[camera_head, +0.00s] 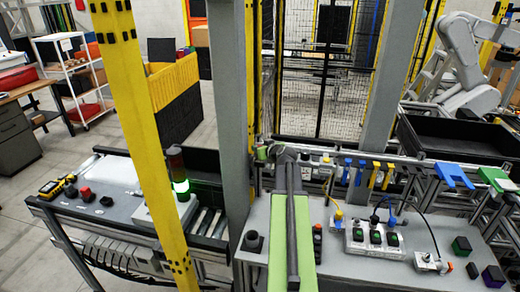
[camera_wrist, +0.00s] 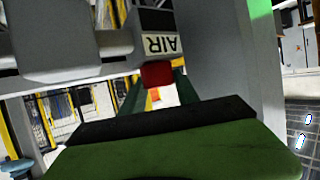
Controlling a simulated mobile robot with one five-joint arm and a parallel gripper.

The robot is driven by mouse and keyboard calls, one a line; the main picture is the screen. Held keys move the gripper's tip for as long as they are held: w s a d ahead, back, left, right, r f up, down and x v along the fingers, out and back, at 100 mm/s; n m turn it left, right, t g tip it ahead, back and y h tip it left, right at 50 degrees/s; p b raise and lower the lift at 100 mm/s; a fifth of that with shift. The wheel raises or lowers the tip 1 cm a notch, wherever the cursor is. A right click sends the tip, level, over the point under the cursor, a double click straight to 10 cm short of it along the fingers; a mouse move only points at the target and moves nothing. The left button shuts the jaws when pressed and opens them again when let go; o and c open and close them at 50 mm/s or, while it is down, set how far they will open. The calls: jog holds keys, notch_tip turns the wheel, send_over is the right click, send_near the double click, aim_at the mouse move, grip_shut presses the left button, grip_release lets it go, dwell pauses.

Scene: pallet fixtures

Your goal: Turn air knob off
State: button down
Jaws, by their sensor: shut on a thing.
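In the wrist view, a box with a white AIR label (camera_wrist: 160,44) hangs at the top, its lettering upside down. The red air knob (camera_wrist: 157,74) sits just below that label. My gripper (camera_wrist: 158,86) reaches up to the knob with one dark green finger on each side, and it is shut on the knob. The fingers hide the knob's sides, and I cannot tell how far it is turned. In the head view, my green arm reaches to the rail beside the grey post, and the knob cannot be made out there.
A grey post (camera_head: 228,110) stands close left of my arm, and a yellow post (camera_head: 140,120) is farther left. The right worktop (camera_head: 345,266) carries sockets and plugged cables. Blue and yellow hooks (camera_head: 375,172) hang along the rail.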

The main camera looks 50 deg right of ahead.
jog(key=m+g+h, duration=0.2)
jog(key=m+h, duration=0.2)
jog(key=shift+g, duration=0.3)
jog(key=shift+m+g+h, duration=0.5)
jog(key=shift+m+h, duration=0.1)
jog(key=shift+s+m+g, duration=0.1)
jog(key=shift+m+g, duration=0.2)
jog(key=c, duration=0.9)
grip_release()
jog(key=shift+d, duration=0.1)
